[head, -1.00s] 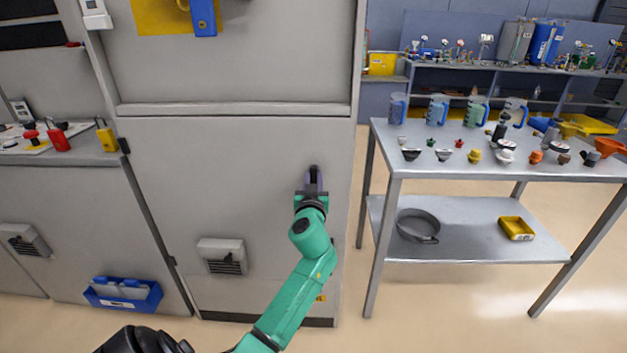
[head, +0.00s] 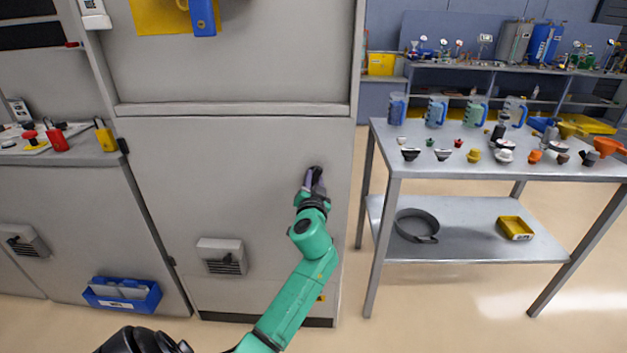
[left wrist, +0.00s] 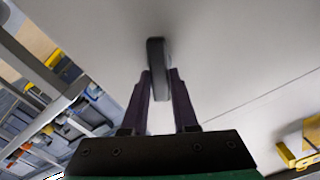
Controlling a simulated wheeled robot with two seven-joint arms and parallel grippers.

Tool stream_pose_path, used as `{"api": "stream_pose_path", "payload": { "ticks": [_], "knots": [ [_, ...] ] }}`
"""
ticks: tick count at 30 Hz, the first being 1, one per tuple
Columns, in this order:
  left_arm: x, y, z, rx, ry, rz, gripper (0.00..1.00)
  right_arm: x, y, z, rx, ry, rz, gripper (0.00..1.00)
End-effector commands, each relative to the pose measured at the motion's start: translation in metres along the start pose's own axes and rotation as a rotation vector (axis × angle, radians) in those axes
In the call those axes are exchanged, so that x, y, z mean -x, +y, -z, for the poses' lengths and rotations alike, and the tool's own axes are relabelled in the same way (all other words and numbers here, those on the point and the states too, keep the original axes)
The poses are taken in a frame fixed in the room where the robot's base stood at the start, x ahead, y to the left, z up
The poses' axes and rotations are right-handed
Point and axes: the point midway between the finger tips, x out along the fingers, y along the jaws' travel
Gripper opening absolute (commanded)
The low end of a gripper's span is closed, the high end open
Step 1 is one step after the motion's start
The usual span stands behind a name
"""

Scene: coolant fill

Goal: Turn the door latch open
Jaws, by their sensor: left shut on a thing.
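The door (head: 220,180) is a light grey cabinet panel, and it looks closed in the head view. The dark latch handle (left wrist: 156,55) sticks out from the door in the left wrist view. My left gripper (head: 314,180) is at the right part of the door, with its fingers shut on the latch. The two dark fingers also show in the left wrist view (left wrist: 161,82), one on each side of the handle. In the head view the gripper hides most of the latch. My right gripper is not in view.
A metal table (head: 480,165) with jugs, funnels and caps stands to the right of the cabinet. Its lower shelf holds a round grey pan (head: 416,226) and a yellow tray (head: 515,228). A vent (head: 221,256) sticks out low on the door.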

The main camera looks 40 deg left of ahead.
Motion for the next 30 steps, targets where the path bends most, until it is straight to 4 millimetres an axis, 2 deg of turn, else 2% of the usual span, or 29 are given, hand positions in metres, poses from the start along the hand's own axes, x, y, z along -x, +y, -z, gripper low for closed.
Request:
{"api": "stream_pose_path", "payload": {
  "ticks": [21,30],
  "knots": [
    [0.000,0.004,-0.002,-0.681,-0.003,-0.001,0.00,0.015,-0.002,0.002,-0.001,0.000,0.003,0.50],
    [0.000,0.006,-0.003,-0.917,-0.003,-0.001,0.00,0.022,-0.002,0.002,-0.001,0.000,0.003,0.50]
  ]
}}
